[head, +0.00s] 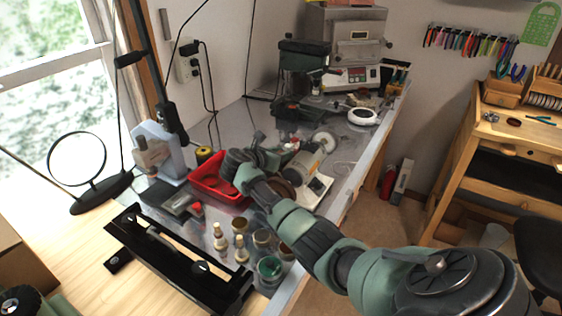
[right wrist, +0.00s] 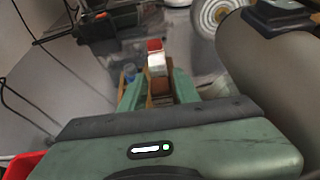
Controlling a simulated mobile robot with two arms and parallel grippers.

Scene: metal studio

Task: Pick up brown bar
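My right gripper (head: 259,145) reaches over the metal bench at the far end of my right arm, beside a red tray. In the right wrist view its two green fingers (right wrist: 159,90) stand apart. A small brown block (right wrist: 161,87), which looks like the brown bar, shows between them. A piece with a white side and red top (right wrist: 155,58) is just beyond it. I cannot tell whether the fingers touch the brown block. In the head view the bar is hidden by the gripper and arm. My left gripper is not in view.
The red tray (head: 207,183) lies left of the gripper, a grey cylindrical machine (head: 303,163) to its right. Several jars and bottles (head: 240,250) stand nearer. A drill press (head: 302,75) and a grey oven (head: 350,50) stand behind. Some bare bench shows beyond the tray (head: 232,122).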

